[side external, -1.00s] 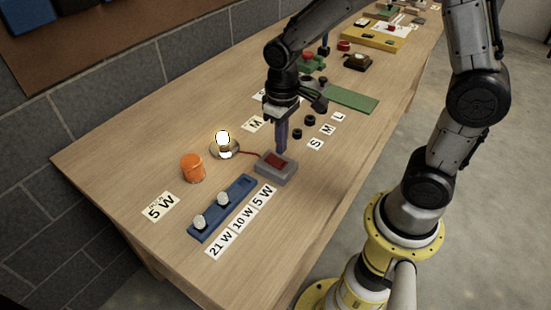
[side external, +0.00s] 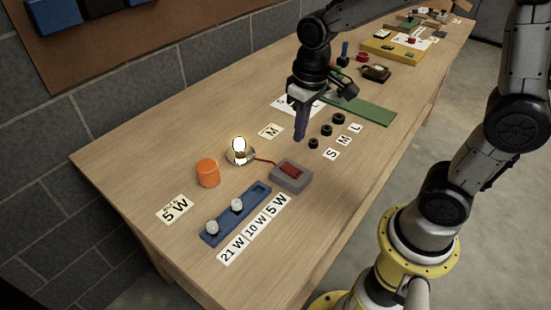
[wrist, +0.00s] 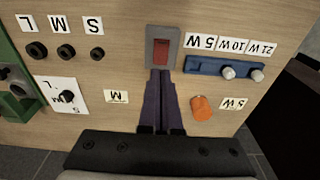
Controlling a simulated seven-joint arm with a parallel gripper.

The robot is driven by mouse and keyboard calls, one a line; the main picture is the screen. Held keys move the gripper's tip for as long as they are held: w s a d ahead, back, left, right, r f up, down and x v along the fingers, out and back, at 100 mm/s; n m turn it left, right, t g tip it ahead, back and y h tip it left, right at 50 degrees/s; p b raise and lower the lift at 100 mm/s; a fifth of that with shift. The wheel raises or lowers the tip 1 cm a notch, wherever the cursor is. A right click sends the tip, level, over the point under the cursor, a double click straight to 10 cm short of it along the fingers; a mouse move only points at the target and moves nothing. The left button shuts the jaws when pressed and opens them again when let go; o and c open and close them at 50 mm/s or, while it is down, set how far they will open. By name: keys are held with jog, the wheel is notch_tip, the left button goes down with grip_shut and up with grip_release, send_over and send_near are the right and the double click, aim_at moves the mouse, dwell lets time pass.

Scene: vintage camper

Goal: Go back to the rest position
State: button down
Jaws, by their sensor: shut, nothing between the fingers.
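My gripper (side external: 300,137) is shut and empty, its dark purple fingers pointing down above the table, behind and above the grey switch box. In the wrist view its closed fingertips (wrist: 160,73) appear just below the box in the picture. The grey switch box (side external: 282,183) has a red rocker (side external: 291,170) and also shows in the wrist view (wrist: 150,47). A red wire joins it to a glowing bulb (side external: 239,145) in a round holder. The bulb cannot be made out in the wrist view.
A blue rack (side external: 222,226) with two bulbs, an orange cup (side external: 208,173) and wattage labels are at the near end. Several black rings (side external: 326,131) lie by S, M, L labels. A green board (side external: 365,110) and a yellow tray (side external: 391,50) are farther back.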

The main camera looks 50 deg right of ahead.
jog(key=s+r+t, duration=0.3)
jog(key=s+r, duration=0.3)
jog(key=r, duration=0.2)
jog(key=s+d+t, duration=0.1)
jog(key=s, duration=0.7)
jog(key=shift+s+f, duration=0.3)
jog(key=shift+f, duration=0.15)
